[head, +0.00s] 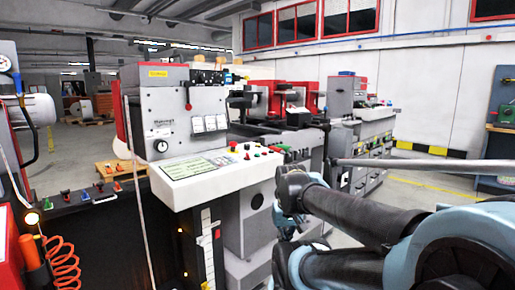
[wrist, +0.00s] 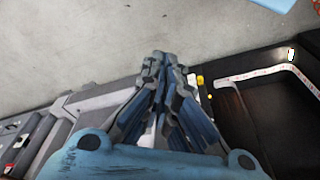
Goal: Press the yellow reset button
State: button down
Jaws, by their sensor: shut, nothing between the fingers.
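My gripper (wrist: 164,62) is shut and empty in the wrist view, its blue-grey fingers together over the machine's edge. A small yellow spot (wrist: 200,80) shows just right of the fingertips, on or beside the dark housing; I cannot tell whether it is the reset button. In the head view, the pale control console (head: 215,175) carries a red button (head: 233,145) and several small coloured buttons. They are too small for me to pick out a yellow reset button surely. My arm (head: 345,210) is right of the console, and its fingertips are not clear there.
The grey rewinder cabinet (head: 180,110) stands behind the console. A dark bench (head: 90,225) with small switches and an orange coiled hose (head: 62,262) is at the left. The wrist view shows bare grey floor (wrist: 80,40) beyond the machine edge and a dark recess (wrist: 265,115) at right.

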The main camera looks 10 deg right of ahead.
jog(key=w+r+t, duration=0.1)
jog(key=w+r, duration=0.6)
notch_tip(320, 180, up, 25)
jog(key=n+t+h, duration=0.1)
jog(key=n+t, duration=0.5)
jog(key=t, duration=0.1)
send_over(258, 145)
jog(key=shift+s+d, duration=0.1)
jog(key=shift+d, duration=0.15)
jog(key=f, duration=0.5)
jog(key=w+f, duration=0.1)
jog(key=f, duration=0.1)
jog(key=shift+a+f, duration=0.2)
jog(key=shift+a, duration=0.15)
jog(key=shift+f, duration=0.6)
jog(key=shift+a+f, duration=0.15)
jog(key=shift+f, duration=0.65)
jog(key=shift+r, duration=0.15)
jog(key=shift+s+r, duration=0.15)
jog(key=shift+r, duration=0.6)
